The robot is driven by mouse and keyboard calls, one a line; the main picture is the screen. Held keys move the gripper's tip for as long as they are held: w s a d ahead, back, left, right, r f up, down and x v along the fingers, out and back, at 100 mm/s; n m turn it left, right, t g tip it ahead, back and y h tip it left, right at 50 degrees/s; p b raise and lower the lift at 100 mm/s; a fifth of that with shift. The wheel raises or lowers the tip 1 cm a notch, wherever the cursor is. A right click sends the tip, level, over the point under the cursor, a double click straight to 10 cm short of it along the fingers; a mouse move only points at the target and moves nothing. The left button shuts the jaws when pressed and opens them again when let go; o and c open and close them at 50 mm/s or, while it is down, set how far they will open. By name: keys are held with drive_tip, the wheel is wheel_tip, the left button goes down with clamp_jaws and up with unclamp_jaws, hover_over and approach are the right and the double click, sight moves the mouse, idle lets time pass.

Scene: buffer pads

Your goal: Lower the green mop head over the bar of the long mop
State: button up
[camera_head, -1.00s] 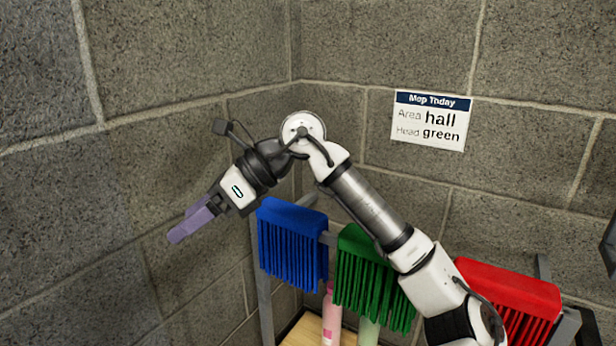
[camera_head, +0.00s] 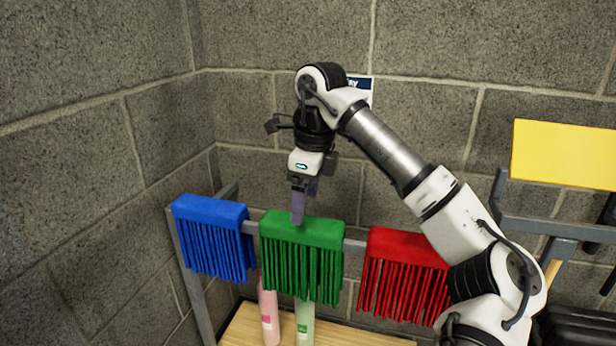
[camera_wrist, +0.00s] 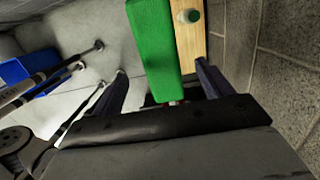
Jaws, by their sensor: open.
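The green mop head (camera_head: 303,230) hangs on a grey rail between the blue and red heads, its strands pointing down. My gripper (camera_head: 300,218) is above it, pointing down, with a purple fingertip overlapping the head's top edge. In the wrist view, my open gripper (camera_wrist: 163,84) has one finger on each side of the green mop head (camera_wrist: 152,45). I cannot tell whether the fingers touch it. Several thin poles (camera_wrist: 60,82) show at the left of the wrist view; I cannot tell whether one is the long mop. Its bar is not identifiable.
A blue head (camera_head: 210,212) and a red head (camera_head: 405,250) hang either side on the rail (camera_head: 354,246). Bottles (camera_head: 268,318) stand on a wooden shelf (camera_head: 245,328) below. A yellow panel (camera_head: 565,152) is at right. Block walls close off the back and left. My arm partly hides the wall sign (camera_head: 362,84).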

sight(301, 231)
drive_tip(key=f, duration=0.5)
drive_tip(key=a+f, duration=0.1)
drive_tip(key=f, duration=0.2)
drive_tip(key=shift+w+f+p, duration=0.15)
drive_tip(key=shift+f+p, duration=0.05)
drive_tip(key=shift+p, duration=0.1)
drive_tip(key=shift+c, duration=0.5)
drive_tip(key=c, duration=1.1)
drive_tip(key=shift+r+p, duration=6.2)
drive_tip(key=shift+r, duration=3.35)
